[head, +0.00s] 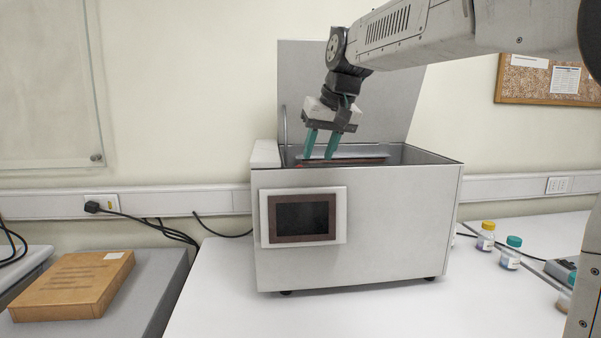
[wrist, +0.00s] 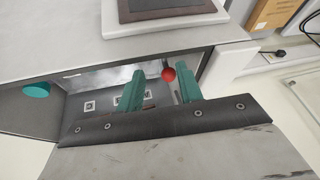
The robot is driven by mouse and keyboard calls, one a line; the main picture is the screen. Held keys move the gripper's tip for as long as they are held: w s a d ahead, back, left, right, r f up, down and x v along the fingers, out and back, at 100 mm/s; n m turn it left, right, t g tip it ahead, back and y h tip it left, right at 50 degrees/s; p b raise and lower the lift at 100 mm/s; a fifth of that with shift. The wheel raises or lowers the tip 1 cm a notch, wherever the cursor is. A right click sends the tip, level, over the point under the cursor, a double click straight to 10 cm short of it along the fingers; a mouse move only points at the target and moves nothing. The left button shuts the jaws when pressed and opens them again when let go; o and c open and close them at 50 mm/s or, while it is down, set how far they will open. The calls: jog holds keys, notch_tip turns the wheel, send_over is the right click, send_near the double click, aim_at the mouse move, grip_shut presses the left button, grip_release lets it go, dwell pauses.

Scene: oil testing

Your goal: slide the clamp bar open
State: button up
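The clamp bar's red ball knob (wrist: 168,74) shows in the wrist view, between my two teal fingertips and closer to the right one. My gripper (head: 319,157) points down into the open top of the grey-white test machine (head: 380,230). It also shows in the wrist view (wrist: 159,82), with its fingers apart and a gap around the knob. I cannot tell whether either finger touches the knob. In the head view, the machine's front wall hides most of the bar.
The machine's lid (head: 390,95) stands raised behind my gripper. A small screen (head: 302,217) is on its front. A yellow-capped bottle (head: 486,236) and a teal-capped bottle (head: 511,253) stand on the right. A teal round cap (wrist: 36,90) shows inside the machine. The front counter is clear.

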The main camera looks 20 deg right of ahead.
jog(key=shift+y, duration=0.3)
jog(key=w+f, duration=0.2)
jog(key=w, duration=0.1)
jog(key=w+a+f, duration=0.1)
jog(key=w+f, duration=0.4)
jog(key=w, duration=0.1)
jog(key=shift+w+a+f, duration=0.3)
jog(key=shift+a+f, duration=0.1)
